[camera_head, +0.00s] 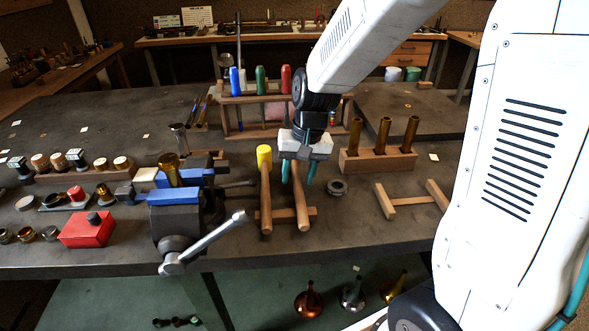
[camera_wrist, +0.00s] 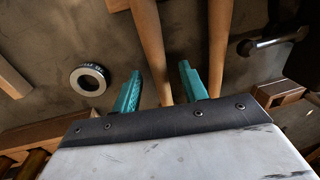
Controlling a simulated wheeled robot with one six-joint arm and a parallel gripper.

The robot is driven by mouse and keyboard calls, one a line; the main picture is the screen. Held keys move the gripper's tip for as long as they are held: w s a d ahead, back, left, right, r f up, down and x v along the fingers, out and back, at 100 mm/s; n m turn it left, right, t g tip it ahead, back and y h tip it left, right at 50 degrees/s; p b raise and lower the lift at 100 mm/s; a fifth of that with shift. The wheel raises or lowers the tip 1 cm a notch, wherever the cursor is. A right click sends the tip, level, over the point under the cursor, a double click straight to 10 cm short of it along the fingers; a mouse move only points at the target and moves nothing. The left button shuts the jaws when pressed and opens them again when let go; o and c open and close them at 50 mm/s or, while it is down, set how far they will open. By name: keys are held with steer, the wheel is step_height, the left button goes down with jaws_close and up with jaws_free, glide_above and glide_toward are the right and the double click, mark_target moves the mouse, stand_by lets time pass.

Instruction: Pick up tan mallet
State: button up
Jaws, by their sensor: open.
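Two mallets lie side by side with handles toward the front, on a low wooden rest (camera_head: 283,214). The right one, which I take as the tan mallet (camera_head: 302,206), shows only its wooden handle in the head view; my gripper hides its head. My gripper (camera_head: 298,178) is open over this mallet, with one teal finger on each side of it. In the wrist view the handle (camera_wrist: 150,45) runs between the open fingers (camera_wrist: 158,84), and the mallet head is out of sight. I cannot tell if either finger touches it.
The yellow-headed mallet (camera_head: 264,157) lies close on the left; its handle (camera_wrist: 219,45) shows in the wrist view. A blue vise (camera_head: 180,195) with a steel lever stands left. A metal ring (camera_head: 337,187) and a block with brass tubes (camera_head: 378,163) are right. A screwdriver rack stands behind.

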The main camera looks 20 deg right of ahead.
steer(key=shift+a+f, duration=0.2)
steer(key=shift+f, duration=1.05)
jaws_close()
steer(key=shift+r, duration=0.15)
